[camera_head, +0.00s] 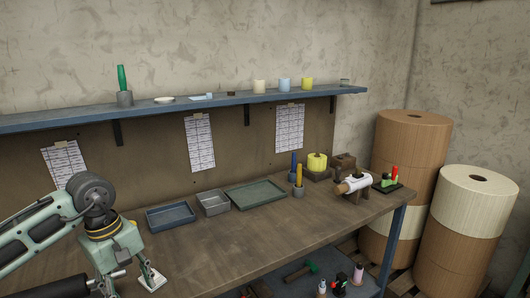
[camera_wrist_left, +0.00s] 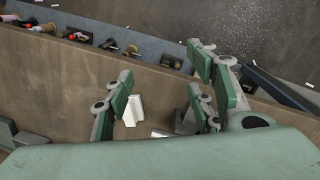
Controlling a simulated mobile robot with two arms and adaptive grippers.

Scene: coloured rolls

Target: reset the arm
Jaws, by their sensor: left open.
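My left gripper (camera_head: 130,283) hangs at the front left of the workbench (camera_head: 240,240), with its arm coming in from the left. In the left wrist view the left gripper (camera_wrist_left: 160,105) has its fingers spread apart. No held object shows between them; a small white piece (camera_wrist_left: 133,110) appears near the left finger, and I cannot tell what it is. My right gripper is not in either view.
Blue (camera_head: 171,216), grey (camera_head: 213,203) and green (camera_head: 258,193) trays lie behind the left gripper. Small rolls line the wall shelf (camera_head: 180,107). Large rolls (camera_head: 410,140) stand right. The bench's front middle is clear.

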